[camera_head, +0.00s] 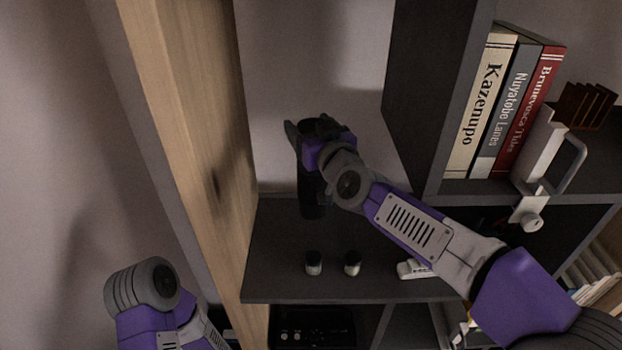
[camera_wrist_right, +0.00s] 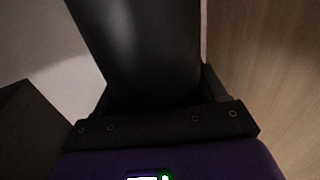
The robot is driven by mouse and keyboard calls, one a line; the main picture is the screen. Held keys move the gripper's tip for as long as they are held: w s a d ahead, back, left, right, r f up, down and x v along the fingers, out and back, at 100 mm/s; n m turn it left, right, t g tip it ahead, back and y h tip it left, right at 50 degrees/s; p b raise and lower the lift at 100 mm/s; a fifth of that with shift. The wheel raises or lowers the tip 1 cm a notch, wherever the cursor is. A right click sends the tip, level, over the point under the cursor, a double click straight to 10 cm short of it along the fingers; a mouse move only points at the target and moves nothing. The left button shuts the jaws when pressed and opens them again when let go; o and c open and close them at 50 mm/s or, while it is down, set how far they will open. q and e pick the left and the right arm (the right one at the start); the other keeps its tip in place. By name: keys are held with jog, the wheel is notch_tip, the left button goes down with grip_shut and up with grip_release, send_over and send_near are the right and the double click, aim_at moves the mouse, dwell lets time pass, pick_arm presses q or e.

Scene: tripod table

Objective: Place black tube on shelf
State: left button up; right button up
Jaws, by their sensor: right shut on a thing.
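The black tube (camera_head: 311,195) is upright or nearly so in the head view, above or at the back of the dark shelf (camera_head: 275,275). Whether its lower end touches the shelf I cannot tell. My right gripper (camera_head: 312,130) is shut around the tube's upper part. In the right wrist view the tube (camera_wrist_right: 150,50) fills the middle, between the fingers of the right gripper (camera_wrist_right: 155,95). My left arm shows at the bottom left of the head view, but its gripper fingers are not visible.
Two small dark-and-white jars (camera_head: 314,263) stand near the shelf's front edge. A white object (camera_head: 412,269) lies to their right, partly behind my right arm. A wooden post (camera_head: 195,120) bounds the left. Books (camera_head: 480,105) stand on the upper right shelf beside a white clamp-like object (camera_head: 540,150).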

pick_arm(q)
notch_tip(320, 180, down, 3)
jog(key=shift+r+b, duration=0.15)
jog(key=shift+b, duration=0.8)
pick_arm(e)
notch_tip(320, 180, down, 7)
jog(key=shift+f, duration=0.1)
jog(key=o, duration=1.7)
jog(key=shift+f, duration=0.1)
